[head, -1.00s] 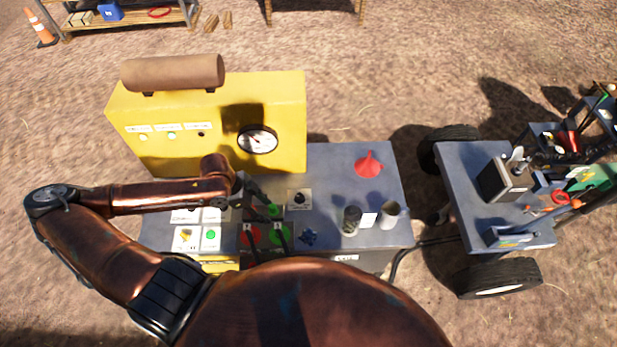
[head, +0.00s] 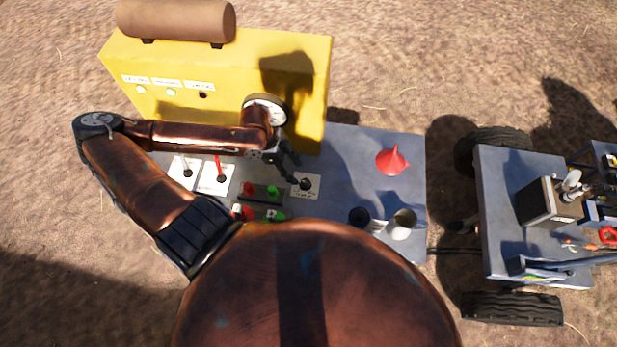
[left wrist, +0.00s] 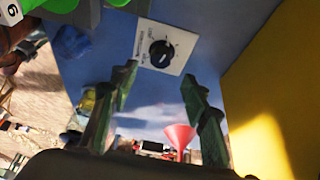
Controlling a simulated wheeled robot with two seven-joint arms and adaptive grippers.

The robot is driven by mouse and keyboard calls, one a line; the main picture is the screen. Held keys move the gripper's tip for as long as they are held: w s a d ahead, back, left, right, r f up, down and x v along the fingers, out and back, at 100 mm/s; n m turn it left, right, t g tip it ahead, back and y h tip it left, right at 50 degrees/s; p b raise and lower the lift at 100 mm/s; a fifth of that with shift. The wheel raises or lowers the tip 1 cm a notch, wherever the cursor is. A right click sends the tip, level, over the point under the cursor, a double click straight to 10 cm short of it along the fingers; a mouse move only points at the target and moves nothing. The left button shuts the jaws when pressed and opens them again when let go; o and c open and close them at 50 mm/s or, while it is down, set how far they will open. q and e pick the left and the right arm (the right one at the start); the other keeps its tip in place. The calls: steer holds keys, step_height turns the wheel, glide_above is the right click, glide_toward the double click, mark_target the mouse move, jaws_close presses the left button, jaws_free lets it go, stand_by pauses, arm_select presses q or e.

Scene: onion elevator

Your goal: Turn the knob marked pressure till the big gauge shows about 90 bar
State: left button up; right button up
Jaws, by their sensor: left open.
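A black round knob (head: 305,184) with a pale pointer mark sits on a white plate on the grey panel top. In the left wrist view the knob (left wrist: 160,53) lies just beyond my fingers; its small lettering is not clearly legible. The big round gauge (head: 266,104) is on the front of the yellow housing, partly hidden by my left arm, so I cannot read its needle. My left gripper (head: 291,167) is open and empty, just behind and left of the knob, apart from it in the wrist view (left wrist: 160,84). My right gripper is not in view.
Red and green buttons (head: 261,191) and two lever switches on white plates (head: 217,178) lie left of the knob. A red funnel (head: 393,160) and two cups (head: 402,224) stand to its right. The yellow housing (head: 225,65) rises behind the panel. A wheeled cart (head: 500,220) stands further right.

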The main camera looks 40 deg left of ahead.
mark_target(305, 182)
arm_select(q)
steer(key=x, duration=0.6)
steer(key=shift+w+d+f+b, duration=0.15)
steer(key=shift+w+f+b, duration=0.05)
steer(key=shift+f+b, duration=0.2)
steer(key=shift+d+f, duration=0.2)
steer(key=shift+f, duration=0.45)
steer(key=shift+c, duration=0.2)
steer(key=c, duration=1.1)
steer(key=shift+r+n+p, duration=0.2)
steer(key=shift+n+p, duration=0.3)
steer(key=shift+p, duration=0.35)
steer(key=shift+f+n, duration=0.2)
steer(key=shift+n, duration=0.1)
